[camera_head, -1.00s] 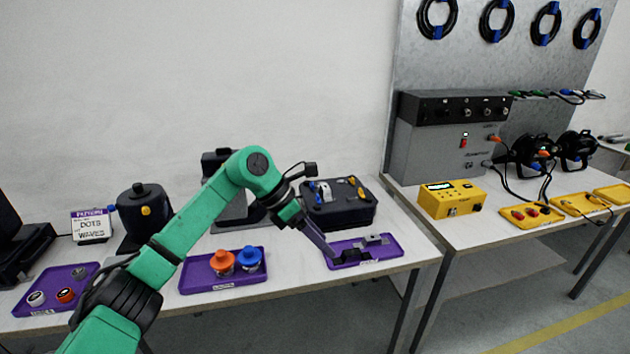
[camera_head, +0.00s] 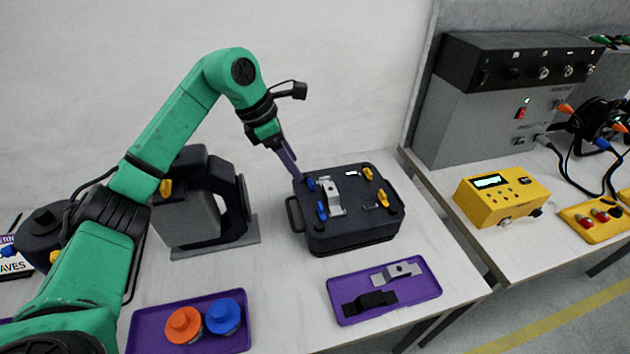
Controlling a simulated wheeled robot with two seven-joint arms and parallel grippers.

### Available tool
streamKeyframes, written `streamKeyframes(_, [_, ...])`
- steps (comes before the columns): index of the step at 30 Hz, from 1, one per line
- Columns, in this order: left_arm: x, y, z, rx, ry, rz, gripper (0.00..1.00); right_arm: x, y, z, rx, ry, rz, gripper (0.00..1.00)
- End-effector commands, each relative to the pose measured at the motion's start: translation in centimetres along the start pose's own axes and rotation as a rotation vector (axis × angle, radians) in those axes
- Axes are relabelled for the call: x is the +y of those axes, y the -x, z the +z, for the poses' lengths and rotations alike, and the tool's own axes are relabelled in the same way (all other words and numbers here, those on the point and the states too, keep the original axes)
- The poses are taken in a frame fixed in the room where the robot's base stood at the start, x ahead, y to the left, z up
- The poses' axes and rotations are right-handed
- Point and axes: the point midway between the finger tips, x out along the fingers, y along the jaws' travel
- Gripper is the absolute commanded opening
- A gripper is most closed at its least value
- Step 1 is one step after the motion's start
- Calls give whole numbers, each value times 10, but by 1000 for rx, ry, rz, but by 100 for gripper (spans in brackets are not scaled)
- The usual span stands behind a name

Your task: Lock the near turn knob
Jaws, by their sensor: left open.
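A black case (camera_head: 350,232) stands on the white table. Its top carries two blue turn knobs at the left, a far one (camera_head: 311,184) and a nearer one (camera_head: 321,211). Two yellow knobs sit at the right, a far one (camera_head: 368,174) and a nearer one (camera_head: 383,199). A silver clamp piece (camera_head: 329,190) lies between the blue and yellow knobs. My left gripper (camera_head: 296,176) is open, pointing down at the case's far left corner, close to the far blue knob. Contact there cannot be told. My right gripper is out of view.
A purple tray (camera_head: 343,313) with a silver and a black clamp piece lies in front of the case. Another purple tray (camera_head: 145,333) holds orange and blue capped jars. A black-and-grey device (camera_head: 190,215) stands left of the case. A yellow meter (camera_head: 495,197) is on the right table.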

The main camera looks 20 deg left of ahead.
Motion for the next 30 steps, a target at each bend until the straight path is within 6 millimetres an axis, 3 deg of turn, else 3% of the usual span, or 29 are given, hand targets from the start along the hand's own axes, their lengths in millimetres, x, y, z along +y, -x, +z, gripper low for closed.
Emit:
streamKeyframes(5, [-2,-26,0,3,-1,-6,68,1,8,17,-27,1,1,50])
streamKeyframes(9, [-2,-63,1,3,1,-7,68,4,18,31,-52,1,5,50])
streamKeyframes(18, [-1,-132,1,-1,1,-4,68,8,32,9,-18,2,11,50])
streamKeyframes(22, [-1,-143,1,-1,-1,-2,68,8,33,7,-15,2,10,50])
streamKeyframes(28, [-1,-144,0,0,-1,-1,68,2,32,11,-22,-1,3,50])
streamKeyframes(29, [-1,-144,0,0,-1,-1,64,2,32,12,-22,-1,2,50])
streamKeyframes(30, [-1,-144,0,0,-1,-1,48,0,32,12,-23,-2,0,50])
